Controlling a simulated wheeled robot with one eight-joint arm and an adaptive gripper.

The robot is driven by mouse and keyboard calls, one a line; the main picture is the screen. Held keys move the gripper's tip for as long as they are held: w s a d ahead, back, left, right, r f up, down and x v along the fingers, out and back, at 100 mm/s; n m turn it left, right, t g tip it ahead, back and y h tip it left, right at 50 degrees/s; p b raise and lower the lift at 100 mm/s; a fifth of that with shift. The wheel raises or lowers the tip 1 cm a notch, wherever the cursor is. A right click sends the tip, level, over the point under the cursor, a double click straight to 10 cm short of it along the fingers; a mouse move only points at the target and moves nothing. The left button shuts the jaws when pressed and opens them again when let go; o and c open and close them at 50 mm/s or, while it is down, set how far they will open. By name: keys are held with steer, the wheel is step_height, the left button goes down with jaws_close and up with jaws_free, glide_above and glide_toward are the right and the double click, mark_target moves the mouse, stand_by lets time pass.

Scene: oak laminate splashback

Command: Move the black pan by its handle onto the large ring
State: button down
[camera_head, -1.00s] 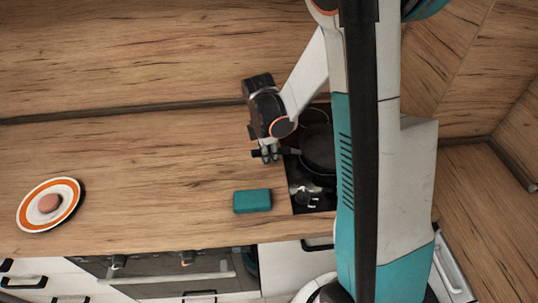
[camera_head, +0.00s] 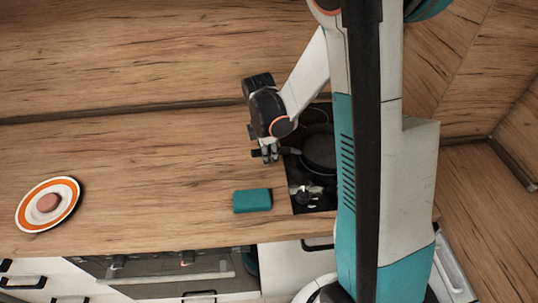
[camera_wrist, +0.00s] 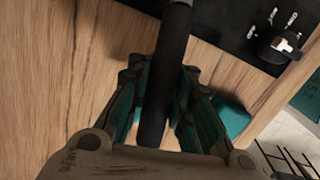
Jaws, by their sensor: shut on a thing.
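The black pan (camera_head: 317,151) is over the black hob (camera_head: 318,199), partly hidden behind my column. Its handle points left toward my gripper (camera_head: 268,153). In the wrist view the black handle (camera_wrist: 171,70) runs between the two fingers of my gripper (camera_wrist: 160,105), which is shut on it. A thin ring outline (camera_head: 314,115) shows on the hob behind the pan; I cannot tell how much of the large ring the pan covers. I cannot tell whether the pan touches the hob.
A teal block (camera_head: 252,200) lies on the counter left of the hob and also shows in the wrist view (camera_wrist: 231,118). An orange-rimmed plate (camera_head: 68,190) with a round brownish item (camera_head: 48,203) stands far left. Hob knobs (camera_wrist: 286,43) are at the front. The middle counter is clear.

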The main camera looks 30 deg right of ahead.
steer(key=shift+f+b, duration=0.3)
steer(key=shift+f, duration=0.05)
stand_by(0.4)
steer(key=c, duration=1.3)
jaws_free()
steer(key=shift+c, duration=0.2)
steer(key=shift+a, duration=0.15)
steer(key=shift+w+a+b, duration=0.15)
steer(key=shift+w+a, duration=0.1)
steer(key=shift+a, duration=0.85)
steer(key=shift+w+a+b, duration=0.1)
steer(key=shift+w+a, duration=0.15)
steer(key=shift+a, duration=0.8)
steer(key=shift+w+a+b, duration=0.15)
steer(key=shift+w+a, duration=0.1)
steer(key=shift+a, duration=0.85)
step_height(320, 180, up, 7)
steer(key=p, duration=0.4)
